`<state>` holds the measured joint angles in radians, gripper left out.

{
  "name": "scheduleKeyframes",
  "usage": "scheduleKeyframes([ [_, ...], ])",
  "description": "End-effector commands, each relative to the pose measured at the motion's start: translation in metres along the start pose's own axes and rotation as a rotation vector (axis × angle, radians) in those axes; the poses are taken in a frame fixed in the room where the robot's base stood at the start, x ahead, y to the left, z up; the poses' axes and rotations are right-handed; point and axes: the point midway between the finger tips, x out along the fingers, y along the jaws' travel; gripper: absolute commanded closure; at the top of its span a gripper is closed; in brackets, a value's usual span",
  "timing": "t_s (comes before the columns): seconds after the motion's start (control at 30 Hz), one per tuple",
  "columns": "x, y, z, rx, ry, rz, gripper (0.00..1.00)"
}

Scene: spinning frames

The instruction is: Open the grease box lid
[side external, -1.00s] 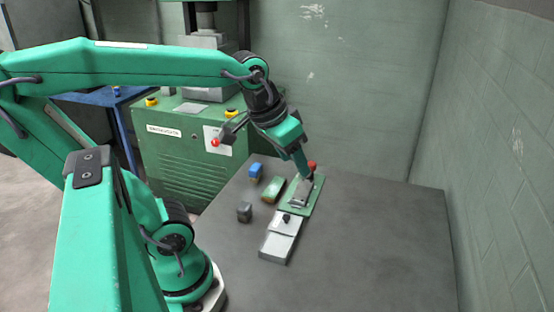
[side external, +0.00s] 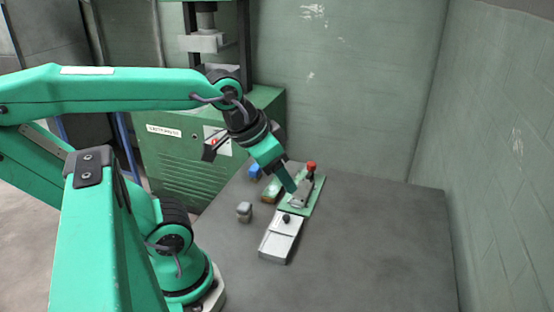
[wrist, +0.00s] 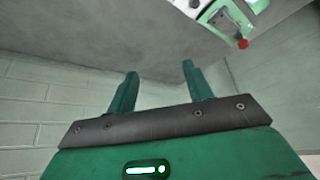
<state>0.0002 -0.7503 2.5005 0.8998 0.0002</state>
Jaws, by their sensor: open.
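The pale grey box, which I take for the grease box (side external: 278,246), lies on the table with its lid (side external: 287,225) flat on top and a small dark knob (side external: 286,218) at the lid's far end. The lid looks shut. My gripper (side external: 292,188) is in the air behind the box, in front of part of the green-based device; its exact height is unclear. In the wrist view my two fingers (wrist: 160,70) are apart with nothing between them. A corner of the pale box (wrist: 187,6) shows at the top edge there.
A device on a green base (side external: 317,198) with a red knob (side external: 311,165) stands just behind the box; its red knob also shows in the wrist view (wrist: 242,43). The table's right is clear.

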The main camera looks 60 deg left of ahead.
Motion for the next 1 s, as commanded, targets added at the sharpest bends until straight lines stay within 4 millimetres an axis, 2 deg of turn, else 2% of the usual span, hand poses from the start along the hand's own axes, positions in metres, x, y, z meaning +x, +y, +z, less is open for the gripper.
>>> scheduleKeyframes([
  [0.03, 0.0, 0.0, 0.0, 0.0, 0.0, 0.0, 0.55],
  [0.07, 0.0, 0.0, 0.0, -0.001, 0.0, 0.0, 0.59],
  [0.37, 0.006, -0.005, -0.005, -0.095, -0.048, -0.011, 0.59],
  [0.67, 0.029, -0.02, -0.019, -0.397, -0.189, -0.062, 0.59],
  [1.0, 0.066, -0.043, -0.031, -0.793, -0.359, -0.171, 0.59],
])
